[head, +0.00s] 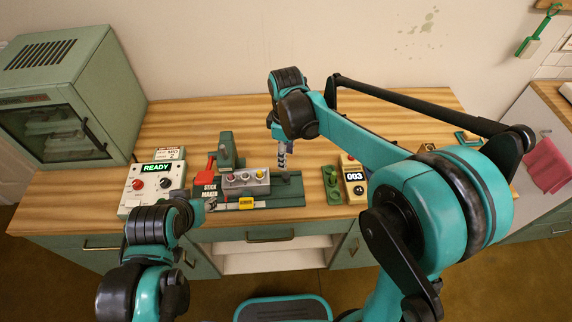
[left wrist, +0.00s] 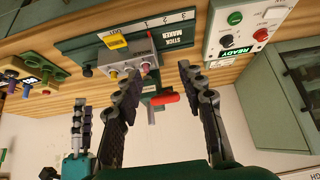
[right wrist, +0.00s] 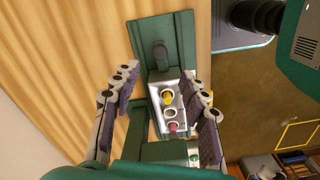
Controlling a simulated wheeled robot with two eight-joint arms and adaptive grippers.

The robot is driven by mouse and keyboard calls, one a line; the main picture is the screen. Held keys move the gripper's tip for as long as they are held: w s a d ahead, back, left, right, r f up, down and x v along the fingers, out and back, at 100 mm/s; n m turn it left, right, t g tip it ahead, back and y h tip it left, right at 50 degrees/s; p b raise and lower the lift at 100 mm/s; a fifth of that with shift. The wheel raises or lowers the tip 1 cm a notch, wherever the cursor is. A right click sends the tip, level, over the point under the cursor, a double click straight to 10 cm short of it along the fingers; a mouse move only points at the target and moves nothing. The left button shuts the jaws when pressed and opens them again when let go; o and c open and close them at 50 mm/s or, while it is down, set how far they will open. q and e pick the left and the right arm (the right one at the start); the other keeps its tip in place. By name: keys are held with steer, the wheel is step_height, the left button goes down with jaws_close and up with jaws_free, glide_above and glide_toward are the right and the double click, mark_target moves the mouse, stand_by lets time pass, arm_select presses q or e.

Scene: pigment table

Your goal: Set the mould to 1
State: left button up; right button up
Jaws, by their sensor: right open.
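The mould is a grey block (head: 247,180) with several round cups on top, on the green rail of the stick maker (head: 290,190). It also shows in the left wrist view (left wrist: 128,58) and in the right wrist view (right wrist: 170,106). A yellow tag (head: 246,203) is at its front. Small position numbers are marked on the base (left wrist: 165,20); which one the mould stands at I cannot tell. My right gripper (head: 282,158) is open above the rail, right of the mould. My left gripper (left wrist: 158,80) is open, its fingers apart and empty, near the front left.
A red lever (left wrist: 163,99) stands at the stick maker's left end. A control box (head: 152,186) reading READY is further left, by a green oven (head: 70,95). The table's back is clear.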

steer(key=shift+r, duration=1.3)
steer(key=s+d+f+m+t+b, duration=0.2)
steer(key=s+d+m+t, duration=0.5)
steer(key=s+d+m, duration=0.6)
steer(key=s+b, duration=0.1)
steer(key=s, duration=0.2)
steer(key=shift+d+f+m+b, duration=0.25)
steer(key=shift+f+m+b, duration=0.05)
